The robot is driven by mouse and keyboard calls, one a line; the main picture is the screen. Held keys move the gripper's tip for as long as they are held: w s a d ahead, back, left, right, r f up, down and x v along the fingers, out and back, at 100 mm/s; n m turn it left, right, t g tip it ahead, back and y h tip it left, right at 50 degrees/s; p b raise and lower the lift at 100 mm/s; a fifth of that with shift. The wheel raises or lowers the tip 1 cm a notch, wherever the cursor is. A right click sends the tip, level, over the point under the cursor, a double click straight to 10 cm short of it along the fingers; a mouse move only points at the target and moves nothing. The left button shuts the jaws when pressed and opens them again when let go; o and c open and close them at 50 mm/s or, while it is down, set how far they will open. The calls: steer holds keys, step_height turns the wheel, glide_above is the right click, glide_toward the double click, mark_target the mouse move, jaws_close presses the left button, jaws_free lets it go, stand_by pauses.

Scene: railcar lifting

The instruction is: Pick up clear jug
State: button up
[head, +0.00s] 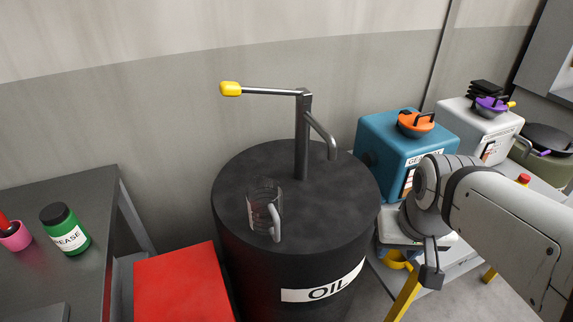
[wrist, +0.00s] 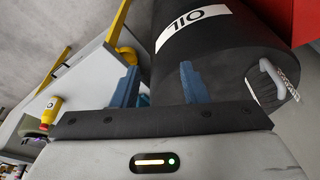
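The clear jug (head: 262,208) stands upright on top of the black oil drum (head: 240,262), at its front left, with its pale handle toward the right.
A pump with a yellow handle (head: 230,89) and a metal spout (head: 322,132) rises from the drum behind the jug. A red box (head: 180,285) is at front left. A dark table (head: 60,190) holds a green grease jar (head: 65,229). Teal (head: 385,145) and white containers stand at right.

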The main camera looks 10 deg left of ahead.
steer(key=w+a+f+n+y+b, duration=0.1)
steer(key=w+a+n+b, duration=0.3)
steer(key=w+a, duration=0.55)
steer(key=n+t+y+b, duration=0.1)
steer(key=n+b, duration=0.1)
steer(key=b, duration=0.2)
glide_above(274, 212)
steer(key=s, duration=0.1)
steer(key=shift+s+d+f, duration=0.1)
steer(key=shift+s+f, duration=0.1)
steer(key=shift+f, duration=0.1)
steer(key=x, duration=0.7)
steer(key=shift+s+d+f, duration=0.15)
steer(key=shift+d+f, duration=0.1)
steer(key=shift+d, duration=0.05)
steer(key=shift+c, duration=0.4)
jaws_close()
